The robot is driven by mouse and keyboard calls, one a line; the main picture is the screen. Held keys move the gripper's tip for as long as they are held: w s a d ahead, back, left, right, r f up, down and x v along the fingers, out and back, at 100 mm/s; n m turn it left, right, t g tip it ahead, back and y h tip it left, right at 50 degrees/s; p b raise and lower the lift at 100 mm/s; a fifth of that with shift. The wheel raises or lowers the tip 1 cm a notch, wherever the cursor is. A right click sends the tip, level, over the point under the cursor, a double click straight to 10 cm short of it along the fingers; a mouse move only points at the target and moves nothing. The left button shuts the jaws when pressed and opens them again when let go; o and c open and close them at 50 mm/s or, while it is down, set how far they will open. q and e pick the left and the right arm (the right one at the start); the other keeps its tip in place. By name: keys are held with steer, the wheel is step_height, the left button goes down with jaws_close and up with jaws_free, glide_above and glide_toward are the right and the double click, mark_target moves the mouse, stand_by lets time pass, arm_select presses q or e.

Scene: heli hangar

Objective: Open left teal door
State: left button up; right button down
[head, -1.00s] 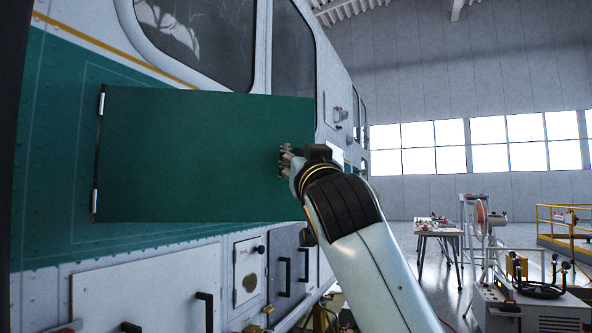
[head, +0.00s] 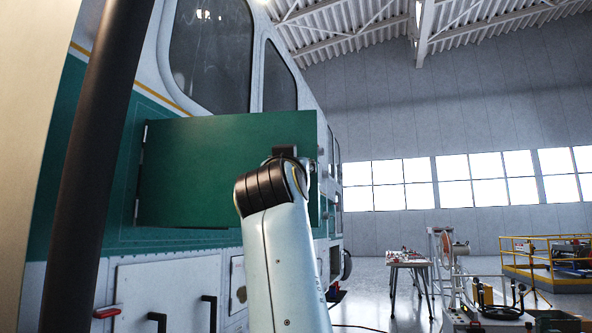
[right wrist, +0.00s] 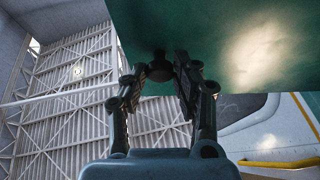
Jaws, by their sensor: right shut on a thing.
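The teal door (head: 200,170) is a flat green panel on the side of the helicopter (head: 95,270), hinged along its left edge. It stands swung part way out, with its right edge away from the fuselage. My right arm reaches up in front of its right part and hides the gripper and handle there. In the right wrist view, the fingers of my right gripper (right wrist: 160,78) are closed around a dark round knob (right wrist: 158,62) on the teal panel. My left gripper is in neither current view.
A dark upright bar (head: 95,150) and a pale panel (head: 35,110) stand close at the left. Below the door are white panels with black handles (head: 209,313). A work table (head: 408,262), equipment and a yellow-railed platform (head: 545,245) stand at the right, with open floor between.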

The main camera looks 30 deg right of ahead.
steer(key=c, duration=1.5)
jaws_free()
steer(key=shift+r, duration=0.15)
steer(key=o, duration=0.5)
steer(key=shift+c, duration=0.2)
arm_select(q)
steer(key=shift+s+a, duration=0.25)
steer(key=shift+s, duration=0.1)
arm_select(e)
glide_toward(297, 116)
steer(key=x, duration=0.5)
steer(key=shift+w+r, duration=0.15)
steer(key=shift+r, duration=0.05)
steer(key=shift+f, duration=0.15)
